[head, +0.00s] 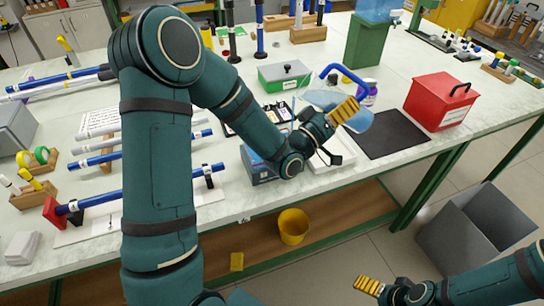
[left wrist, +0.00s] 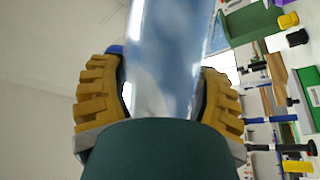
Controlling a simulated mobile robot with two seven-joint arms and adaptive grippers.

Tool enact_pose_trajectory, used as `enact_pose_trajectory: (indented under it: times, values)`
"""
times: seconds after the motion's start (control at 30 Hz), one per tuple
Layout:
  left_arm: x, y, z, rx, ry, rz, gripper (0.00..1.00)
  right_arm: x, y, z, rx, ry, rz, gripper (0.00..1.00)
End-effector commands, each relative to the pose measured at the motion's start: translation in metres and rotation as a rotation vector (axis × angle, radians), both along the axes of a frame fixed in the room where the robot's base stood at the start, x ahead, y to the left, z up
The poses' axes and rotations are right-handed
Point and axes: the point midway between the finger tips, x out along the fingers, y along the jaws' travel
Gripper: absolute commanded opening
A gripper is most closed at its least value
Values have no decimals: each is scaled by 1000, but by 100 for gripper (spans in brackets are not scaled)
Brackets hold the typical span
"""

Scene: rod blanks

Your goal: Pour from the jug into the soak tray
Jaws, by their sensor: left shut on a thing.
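The jug (head: 322,97) is pale blue and see-through, with a bright blue handle at its upper right. My left gripper (head: 344,111) is shut on the jug body and holds it above the table. The jug looks tilted. In the left wrist view the clear jug body (left wrist: 165,60) stands between the yellow fingers of my left gripper (left wrist: 162,95). A white tray (head: 338,156), likely the soak tray, lies below the gripper, partly hidden by my arm. No falling liquid can be made out. My right gripper (head: 369,286) is low, away from the table; its opening is unclear.
A dark mat (head: 392,134) lies right of the white tray, with a red box (head: 440,101) beyond it. A purple-labelled bottle (head: 369,93) stands close behind the jug. A green box (head: 284,76) is behind, and a blue box (head: 260,168) is left of the tray.

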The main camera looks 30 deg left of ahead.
Motion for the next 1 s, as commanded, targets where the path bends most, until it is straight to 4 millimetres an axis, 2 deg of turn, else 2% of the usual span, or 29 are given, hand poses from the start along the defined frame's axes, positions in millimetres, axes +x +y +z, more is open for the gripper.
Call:
enact_pose_trajectory:
  times: [1.0]
  values:
    - [0, -1, -1, -56, -25, -1, 24, 0, 0, 0, 0, 0, 0, 94]
